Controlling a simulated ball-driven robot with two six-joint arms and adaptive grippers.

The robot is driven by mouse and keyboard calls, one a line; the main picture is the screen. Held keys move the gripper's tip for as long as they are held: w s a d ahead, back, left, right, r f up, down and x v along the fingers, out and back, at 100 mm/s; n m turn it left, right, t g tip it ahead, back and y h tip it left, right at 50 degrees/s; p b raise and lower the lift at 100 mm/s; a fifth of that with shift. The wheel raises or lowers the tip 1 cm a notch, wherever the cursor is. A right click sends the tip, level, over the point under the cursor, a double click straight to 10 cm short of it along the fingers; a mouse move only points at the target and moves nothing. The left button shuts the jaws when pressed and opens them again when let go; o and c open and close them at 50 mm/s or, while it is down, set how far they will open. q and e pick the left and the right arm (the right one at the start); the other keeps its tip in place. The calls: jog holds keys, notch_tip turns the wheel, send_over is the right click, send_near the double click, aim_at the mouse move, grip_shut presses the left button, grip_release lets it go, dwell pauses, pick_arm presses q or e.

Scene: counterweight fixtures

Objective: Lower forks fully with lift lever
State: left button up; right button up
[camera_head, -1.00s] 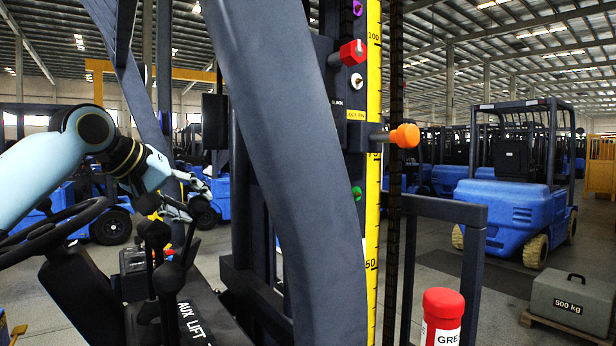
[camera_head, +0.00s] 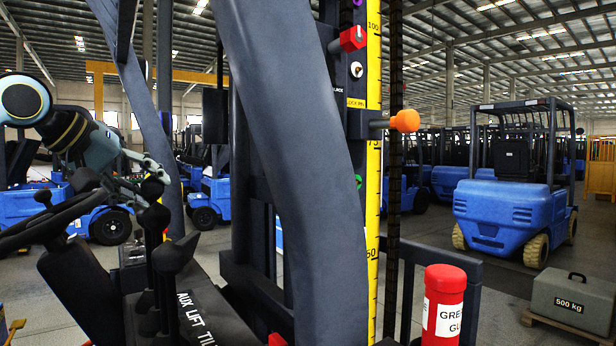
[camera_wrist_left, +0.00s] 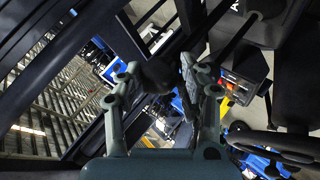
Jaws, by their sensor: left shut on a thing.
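My left gripper (camera_head: 155,172) is at the far end of a row of black lever knobs beside the steering wheel. It is shut on a dark lever knob (camera_wrist_left: 157,76), which shows between the fingers in the left wrist view. Another black knob (camera_head: 155,218) and a nearer one (camera_head: 176,258) stand closer to me, apart from the gripper. The console (camera_head: 210,318) carries the words AUX, LIFT and a partly cut third label. I cannot tell for certain which lever is held. The forks are not in sight. My right gripper is not in view.
The steering wheel (camera_head: 50,222) is close to the left arm. A thick dark post (camera_head: 290,150) crosses the middle, before the mast with its yellow scale (camera_head: 372,210). An orange knob (camera_head: 405,121) sticks out. A red canister (camera_head: 443,300) and a 500 kg weight (camera_head: 572,305) stand right.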

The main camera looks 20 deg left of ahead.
pick_arm(q)
jog(key=shift+s+a+r+b, duration=0.1)
jog(key=shift+s+a+b, duration=0.2)
jog(key=shift+a+b, duration=0.1)
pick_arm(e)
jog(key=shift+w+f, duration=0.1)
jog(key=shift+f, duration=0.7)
pick_arm(q)
jog(key=shift+w+d+r+p, duration=0.1)
jog(key=shift+w+r+p, duration=0.1)
jog(key=shift+p, duration=0.9)
jog(key=shift+w+f, duration=0.1)
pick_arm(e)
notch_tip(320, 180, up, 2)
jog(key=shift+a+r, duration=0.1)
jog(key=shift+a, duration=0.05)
pick_arm(q)
jog(key=o, duration=0.9)
jog(key=shift+d+f, duration=0.1)
